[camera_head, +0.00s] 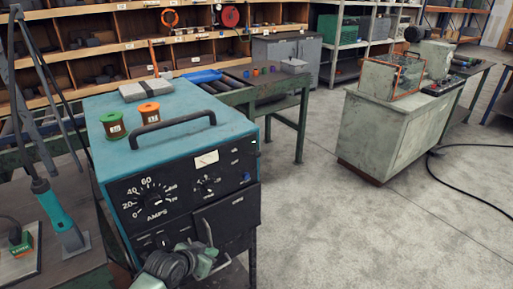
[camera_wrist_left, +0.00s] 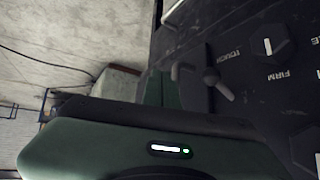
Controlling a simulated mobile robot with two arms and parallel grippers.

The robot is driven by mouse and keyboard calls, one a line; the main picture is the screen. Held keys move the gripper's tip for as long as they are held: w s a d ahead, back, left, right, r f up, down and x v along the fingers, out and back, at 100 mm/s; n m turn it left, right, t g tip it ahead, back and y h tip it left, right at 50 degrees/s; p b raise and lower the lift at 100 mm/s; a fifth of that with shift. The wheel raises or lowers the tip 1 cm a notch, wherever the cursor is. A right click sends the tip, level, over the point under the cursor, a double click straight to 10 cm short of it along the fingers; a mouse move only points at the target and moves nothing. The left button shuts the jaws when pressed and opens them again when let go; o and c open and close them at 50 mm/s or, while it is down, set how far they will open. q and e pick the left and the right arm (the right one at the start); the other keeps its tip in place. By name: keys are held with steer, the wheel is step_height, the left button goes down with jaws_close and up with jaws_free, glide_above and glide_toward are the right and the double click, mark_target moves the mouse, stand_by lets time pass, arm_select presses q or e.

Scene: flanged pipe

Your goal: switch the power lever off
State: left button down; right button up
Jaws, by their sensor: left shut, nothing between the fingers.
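The blue machine (camera_head: 185,105) has a black front panel with dials and knobs. My left gripper (camera_head: 209,240) is in front of the lower part of this panel and covers some of it. In the left wrist view, a small dark lever with a round end (camera_wrist_left: 217,84) sticks out of the black panel, tilted. I cannot tell its on or off marking. The left gripper's fingers (camera_wrist_left: 168,84) are shut and empty, just left of this lever; I cannot tell whether they touch it. My right gripper is not in view.
A dark knob (camera_wrist_left: 265,45) near the words TOUCH and FIRM sits beside the lever. Two spools (camera_head: 131,119) and a handle (camera_head: 172,124) are on top of the machine. A grey cabinet (camera_head: 385,135) stands at the right, with clear floor (camera_head: 300,220) between.

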arm_select(q)
steer(key=w+d+r+m+t+h, duration=0.1)
steer(key=w+d+r+m, duration=0.15)
steer(key=r, duration=0.75)
steer(key=w+d+r+m+t+h, duration=0.1)
steer(key=w+d+r, duration=0.15)
steer(key=r, duration=0.75)
steer(key=s+d+r+m+h, duration=0.1)
steer(key=d+r+m, duration=0.1)
steer(key=r, duration=0.7)
steer(key=s+d+r+m+h, duration=0.2)
steer(key=r+m, duration=0.1)
steer(key=r, duration=0.7)
steer(key=shift+d, duration=0.2)
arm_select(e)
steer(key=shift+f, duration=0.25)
arm_select(q)
steer(key=w+d+f+p, duration=0.3)
steer(key=w+d+f, duration=0.1)
steer(key=w+f, duration=0.3)
steer(key=shift+w+d, duration=0.15)
steer(key=shift+w, duration=0.3)
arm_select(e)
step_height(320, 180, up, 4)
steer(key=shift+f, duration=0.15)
